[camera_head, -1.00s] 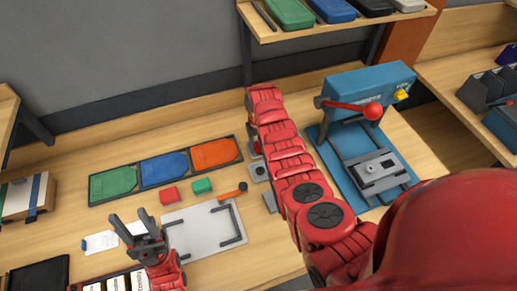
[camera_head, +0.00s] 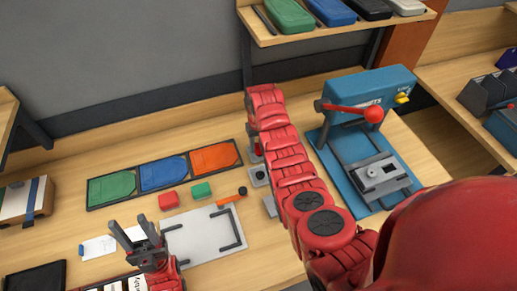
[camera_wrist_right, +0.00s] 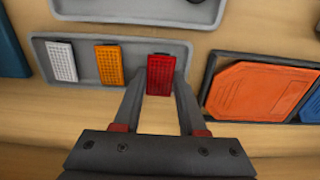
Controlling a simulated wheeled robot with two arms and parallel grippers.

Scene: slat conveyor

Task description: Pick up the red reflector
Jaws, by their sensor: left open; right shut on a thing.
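The red reflector (camera_wrist_right: 160,75) stands out in the right wrist view, a small ribbed red block at the right end of a grey tray (camera_wrist_right: 142,65). My right gripper (camera_wrist_right: 160,88) has its two fingers on either side of the reflector and is shut on it. The reflector is still at the tray, and I cannot tell whether it is lifted. My left gripper (camera_head: 131,232) is open and empty over the front left of the bench.
A white reflector (camera_wrist_right: 62,61) and an orange reflector (camera_wrist_right: 109,65) lie in the same tray. An orange panel (camera_wrist_right: 262,92) in a dark frame is close on the right. A blue press (camera_head: 368,115) with a red-knobbed lever stands right of my right arm.

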